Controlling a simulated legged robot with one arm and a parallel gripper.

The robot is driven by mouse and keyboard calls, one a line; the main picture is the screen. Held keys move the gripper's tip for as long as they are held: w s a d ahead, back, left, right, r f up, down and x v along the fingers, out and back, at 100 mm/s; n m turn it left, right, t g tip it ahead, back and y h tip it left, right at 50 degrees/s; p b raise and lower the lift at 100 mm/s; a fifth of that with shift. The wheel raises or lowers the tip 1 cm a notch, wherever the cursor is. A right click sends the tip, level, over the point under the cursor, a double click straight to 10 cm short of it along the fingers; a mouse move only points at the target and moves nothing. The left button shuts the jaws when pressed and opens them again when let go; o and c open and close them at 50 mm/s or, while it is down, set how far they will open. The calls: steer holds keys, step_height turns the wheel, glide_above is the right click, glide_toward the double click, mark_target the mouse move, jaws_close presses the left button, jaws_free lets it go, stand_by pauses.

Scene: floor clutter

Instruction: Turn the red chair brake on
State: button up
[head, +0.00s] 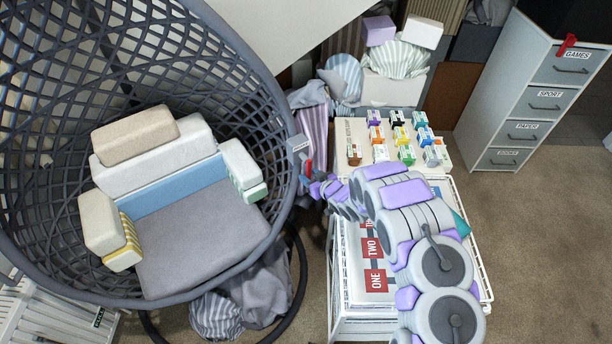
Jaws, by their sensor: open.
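A large dark woven hanging chair (262,75) with grey cushions fills the left side. On its right rim sits a small grey box (298,146) with a red lever (308,167), which looks like the brake. My gripper (313,184) is at the lever, just below and right of it, with its purple fingers open. The fingertips are small here, so I cannot tell whether they touch the lever. My arm comes in from the lower right, over the white wire stand.
The white wire stand (487,280) bears a board with red labels and a tray (347,128) of several coloured blocks. A grey drawer cabinet (507,125) with a red piece (567,44) on top stands at right. Brown carpet (545,240) is clear at lower right.

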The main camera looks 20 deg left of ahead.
mark_target(310, 177)
steer(key=shift+x, duration=1.5)
jaws_close()
